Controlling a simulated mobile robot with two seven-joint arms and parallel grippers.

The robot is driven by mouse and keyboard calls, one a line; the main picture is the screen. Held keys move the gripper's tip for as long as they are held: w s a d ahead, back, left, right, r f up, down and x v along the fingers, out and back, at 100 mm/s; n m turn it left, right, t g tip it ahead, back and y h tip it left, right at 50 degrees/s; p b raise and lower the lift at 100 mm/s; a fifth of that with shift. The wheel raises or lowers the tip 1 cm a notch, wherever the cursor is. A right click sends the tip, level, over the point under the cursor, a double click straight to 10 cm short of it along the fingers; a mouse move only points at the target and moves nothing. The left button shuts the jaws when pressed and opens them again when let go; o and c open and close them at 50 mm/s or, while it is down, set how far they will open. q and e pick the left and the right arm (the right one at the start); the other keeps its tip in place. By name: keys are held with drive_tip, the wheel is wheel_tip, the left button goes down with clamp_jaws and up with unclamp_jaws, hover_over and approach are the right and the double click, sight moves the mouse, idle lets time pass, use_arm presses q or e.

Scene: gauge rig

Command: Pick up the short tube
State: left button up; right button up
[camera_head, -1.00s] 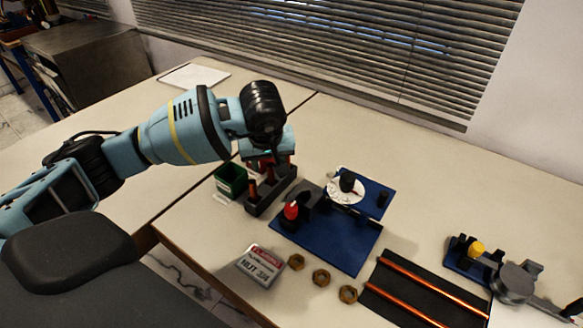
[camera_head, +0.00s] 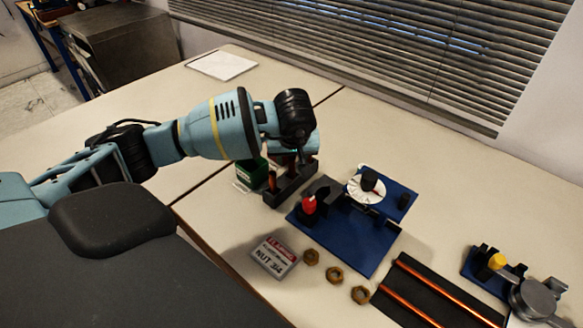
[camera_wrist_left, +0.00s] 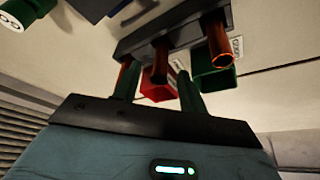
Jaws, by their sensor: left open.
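A dark rack (camera_head: 290,187) holds copper-coloured tubes upright. In the head view one tube (camera_head: 271,181) shows at its near end; my left gripper (camera_head: 293,158) hides the rest. In the left wrist view the rack (camera_wrist_left: 135,42) holds several tubes: a bright copper one (camera_wrist_left: 218,42) at the right, a darker one (camera_wrist_left: 160,62) in the middle, and one at the left partly behind a finger. My left gripper (camera_wrist_left: 159,92) is open, its green fingers appearing to either side of the middle tube. I cannot tell which tube is shortest, or whether any finger touches.
A green bin (camera_head: 250,171) stands left of the rack; a red bin (camera_wrist_left: 158,93) shows in the wrist view. A blue gauge base (camera_head: 345,240) is right of the rack. A nut label box (camera_head: 275,256) and nuts (camera_head: 334,275) lie in front. The table's left part is clear.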

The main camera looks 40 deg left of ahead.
use_arm(q)
drive_tip(key=shift+x, duration=1.3)
drive_tip(key=shift+c, duration=0.4)
clamp_jaws()
drive_tip(key=shift+r, duration=0.1)
wheel_tip(320, 180, up, 10)
drive_tip(key=shift+f, duration=0.1)
